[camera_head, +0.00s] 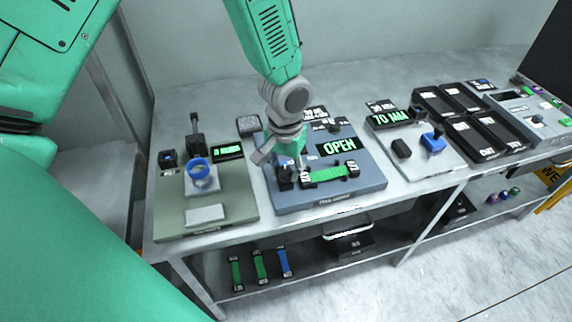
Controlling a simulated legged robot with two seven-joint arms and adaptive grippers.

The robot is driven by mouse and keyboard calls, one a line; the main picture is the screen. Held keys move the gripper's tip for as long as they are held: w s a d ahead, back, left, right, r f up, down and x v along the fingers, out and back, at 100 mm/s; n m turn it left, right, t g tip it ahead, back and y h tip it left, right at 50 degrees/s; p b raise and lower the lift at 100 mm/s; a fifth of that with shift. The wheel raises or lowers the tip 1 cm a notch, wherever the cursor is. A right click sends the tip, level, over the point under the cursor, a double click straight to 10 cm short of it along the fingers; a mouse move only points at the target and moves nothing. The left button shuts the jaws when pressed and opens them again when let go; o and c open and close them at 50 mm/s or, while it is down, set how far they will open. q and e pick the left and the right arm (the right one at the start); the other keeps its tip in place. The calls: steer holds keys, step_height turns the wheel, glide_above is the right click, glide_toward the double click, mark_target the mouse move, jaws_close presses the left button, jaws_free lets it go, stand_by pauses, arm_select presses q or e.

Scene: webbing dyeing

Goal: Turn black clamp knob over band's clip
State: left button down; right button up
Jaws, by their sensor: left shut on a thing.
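A green band (330,174) with white-and-black clips at its ends lies on the blue-grey station (345,192), whose display (337,147) reads OPEN. My left gripper (287,168) points down at the left end of the band. It is shut on a black clamp knob (286,183), which shows in part below the fingers, beside the band's left clip (305,179). The fingers hide the top of the knob. Whether the knob lies over the clip I cannot tell. My right gripper is not in view.
A green-grey station (236,210) with a blue ring (199,168) stands to the left. To the right are a light station with a blue knob (433,140) and black trays (474,142). Spare bands (260,266) lie on the lower shelf.

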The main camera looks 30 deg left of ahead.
arm_select(q)
steer(key=m+p, duration=0.2)
steer(key=m, duration=0.1)
steer(key=shift+r+m, duration=0.15)
steer(key=shift+m, duration=0.15)
steer(key=m+p, duration=0.2)
steer(key=m, duration=0.1)
steer(key=shift+m, duration=0.3)
steer(key=m+p, duration=0.2)
steer(key=m, duration=0.2)
steer(key=shift+m, duration=0.3)
steer(key=shift+w+m+p, duration=0.1)
steer(key=shift+m+p, duration=0.75)
steer(key=shift+m, duration=0.95)
steer(key=c, duration=1.2)
jaws_free()
